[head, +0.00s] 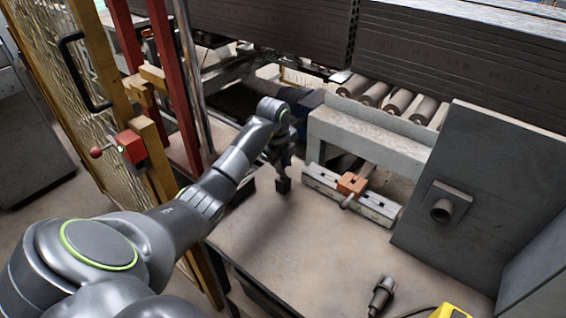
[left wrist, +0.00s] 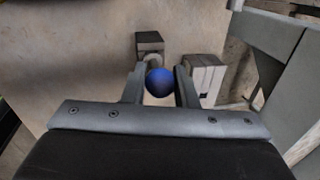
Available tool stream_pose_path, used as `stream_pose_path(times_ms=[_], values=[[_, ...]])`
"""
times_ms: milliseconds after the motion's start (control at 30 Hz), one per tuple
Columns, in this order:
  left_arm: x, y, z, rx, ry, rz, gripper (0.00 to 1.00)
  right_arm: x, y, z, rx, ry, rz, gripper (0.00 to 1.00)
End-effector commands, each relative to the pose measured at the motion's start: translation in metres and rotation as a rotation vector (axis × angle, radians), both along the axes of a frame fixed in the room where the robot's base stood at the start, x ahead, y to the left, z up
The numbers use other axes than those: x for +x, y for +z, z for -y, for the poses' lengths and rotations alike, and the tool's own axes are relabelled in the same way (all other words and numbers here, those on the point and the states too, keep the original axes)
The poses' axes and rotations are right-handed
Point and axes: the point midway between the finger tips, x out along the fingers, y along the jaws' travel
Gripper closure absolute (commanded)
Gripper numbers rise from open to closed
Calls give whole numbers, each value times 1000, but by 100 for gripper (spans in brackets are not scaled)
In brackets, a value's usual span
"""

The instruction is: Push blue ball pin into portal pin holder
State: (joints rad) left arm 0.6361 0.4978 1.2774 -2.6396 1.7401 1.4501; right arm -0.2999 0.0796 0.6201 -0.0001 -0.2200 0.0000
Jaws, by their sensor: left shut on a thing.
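The blue ball (left wrist: 159,82) of the ball pin sits between the two fingers of my left gripper (left wrist: 160,88) in the left wrist view. The gripper is shut on it. A dark square block (left wrist: 149,43) is just beyond the ball, with a pale round part between them. In the head view my left gripper (head: 281,160) points down over the table, close above a small dark block (head: 283,186); the blue ball cannot be made out there. I cannot tell for sure which part is the portal pin holder. My right gripper is not in view.
A grey rail (head: 378,206) with an orange block (head: 352,184) lies right of the gripper. A grey plate with a pipe stub (head: 441,210) stands farther right. A red box (head: 131,147) with a red knob is on the left post. The table's front middle (head: 290,255) is clear.

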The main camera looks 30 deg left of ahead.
Motion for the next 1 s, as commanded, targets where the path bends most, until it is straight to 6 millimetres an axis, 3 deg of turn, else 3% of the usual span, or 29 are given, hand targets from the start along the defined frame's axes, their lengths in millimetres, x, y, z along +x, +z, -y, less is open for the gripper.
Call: stream_pose_path(times_ms=[633, 667, 800, 1000], values=[[0, -13, 0, 0, 0, 0, 96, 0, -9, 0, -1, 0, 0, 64], [0, -12, 0, 0, 0, 0, 70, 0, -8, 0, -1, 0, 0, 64], [0, -11, 0, 0, 0, 0, 52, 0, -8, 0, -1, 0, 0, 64], [0, -11, 0, 0, 0, 0, 49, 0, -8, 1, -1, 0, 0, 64]])
